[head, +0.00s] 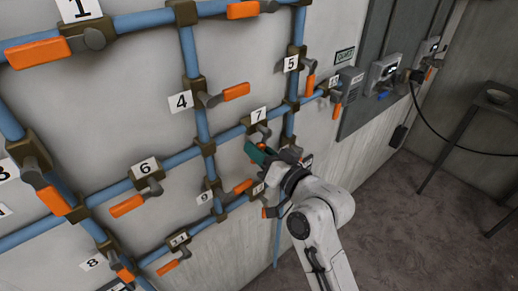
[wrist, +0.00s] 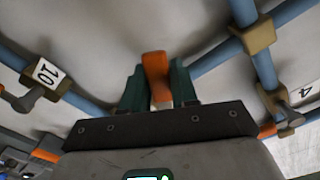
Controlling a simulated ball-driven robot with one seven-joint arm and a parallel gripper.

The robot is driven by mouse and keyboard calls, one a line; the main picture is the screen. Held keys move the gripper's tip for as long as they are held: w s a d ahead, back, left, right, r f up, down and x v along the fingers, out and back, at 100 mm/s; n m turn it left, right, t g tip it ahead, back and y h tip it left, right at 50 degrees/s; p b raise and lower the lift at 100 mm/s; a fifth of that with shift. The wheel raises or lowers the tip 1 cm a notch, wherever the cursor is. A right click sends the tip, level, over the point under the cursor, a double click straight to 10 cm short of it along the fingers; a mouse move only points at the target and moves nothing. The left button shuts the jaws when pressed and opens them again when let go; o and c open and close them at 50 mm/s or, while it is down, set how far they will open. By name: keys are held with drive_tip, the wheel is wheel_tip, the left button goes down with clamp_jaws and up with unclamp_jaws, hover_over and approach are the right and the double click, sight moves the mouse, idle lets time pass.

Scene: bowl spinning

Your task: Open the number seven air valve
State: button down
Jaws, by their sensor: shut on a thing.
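The number 7 label (head: 258,114) is on the wall of blue pipes, with the dark brass body of its valve (head: 257,129) just below it. The handle stands upright in that picture. In the head view this handle is hidden by my gripper, and its joint to the valve does not show clearly.
Other orange-handled valves surround it: number 4 (head: 236,91), number 5 (head: 311,82), number 6 (head: 127,205) and number 9 (head: 242,187). Blue pipes run close around my gripper. A grey panel with boxes (head: 385,72) is on the wall at right, and a table (head: 487,97) stands beyond.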

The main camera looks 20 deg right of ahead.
idle(0.3)
drive_tip(key=c, duration=1)
unclamp_jaws()
drive_tip(key=shift+o, duration=0.2)
drive_tip(key=b+v, duration=0.3)
drive_tip(key=v, duration=0.7)
drive_tip(key=shift+s, duration=0.35)
drive_tip(key=shift+d, duration=0.1)
